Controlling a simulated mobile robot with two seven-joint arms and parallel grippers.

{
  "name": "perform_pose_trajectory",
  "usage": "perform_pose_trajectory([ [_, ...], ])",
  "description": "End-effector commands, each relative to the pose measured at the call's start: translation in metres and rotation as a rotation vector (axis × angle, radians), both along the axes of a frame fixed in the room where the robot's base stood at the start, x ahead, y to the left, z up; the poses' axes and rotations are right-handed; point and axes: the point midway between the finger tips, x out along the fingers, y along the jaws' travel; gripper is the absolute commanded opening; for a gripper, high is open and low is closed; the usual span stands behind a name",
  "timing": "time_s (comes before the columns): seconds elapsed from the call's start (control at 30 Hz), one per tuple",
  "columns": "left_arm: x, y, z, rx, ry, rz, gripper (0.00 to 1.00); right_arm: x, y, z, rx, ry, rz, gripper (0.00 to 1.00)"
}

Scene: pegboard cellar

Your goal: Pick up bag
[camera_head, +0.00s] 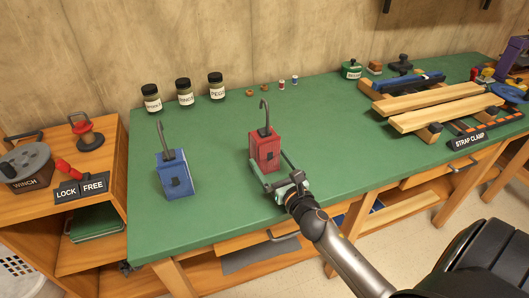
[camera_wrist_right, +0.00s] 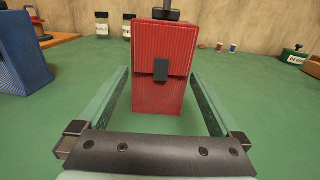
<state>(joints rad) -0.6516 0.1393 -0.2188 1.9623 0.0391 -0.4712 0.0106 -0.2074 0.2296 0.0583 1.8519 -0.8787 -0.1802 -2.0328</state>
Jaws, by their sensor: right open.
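A red bag (camera_head: 264,150) with a dark hooked handle on top stands upright on the green bench top. It also shows in the right wrist view (camera_wrist_right: 159,95), with a dark clasp on its front. My right gripper (camera_head: 268,172) is open, with its fingers pointing at the bag near its lower part. In the right wrist view the green fingers (camera_wrist_right: 163,95) lie to the left and right of the bag, with gaps showing beside it. A blue bag (camera_head: 176,175) with a similar hooked handle stands to the left; its side shows in the right wrist view (camera_wrist_right: 22,55). My left gripper is not in view.
Labelled jars (camera_head: 184,92) stand at the back left. Small spools (camera_head: 281,85) sit behind the red bag. A strap clamp with wooden boards (camera_head: 435,102) fills the bench's right. A winch (camera_head: 25,165) stands on the left shelf. Bench top between the bags is clear.

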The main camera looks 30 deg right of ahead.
Motion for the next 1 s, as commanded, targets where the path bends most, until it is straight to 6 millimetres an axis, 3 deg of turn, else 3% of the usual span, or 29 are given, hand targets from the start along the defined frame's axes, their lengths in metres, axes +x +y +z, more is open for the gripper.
perform_pose_trajectory([
  [0.27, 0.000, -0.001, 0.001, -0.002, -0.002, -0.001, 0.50, 0.036, -0.006, -0.001, 0.001, -0.001, 0.000, 1.00],
  [0.6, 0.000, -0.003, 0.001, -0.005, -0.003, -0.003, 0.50, 0.041, -0.006, -0.002, 0.001, 0.000, 0.001, 0.99],
  [1.0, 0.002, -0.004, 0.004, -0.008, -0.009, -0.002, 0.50, 0.041, -0.006, -0.002, 0.001, 0.000, 0.001, 0.54],
])
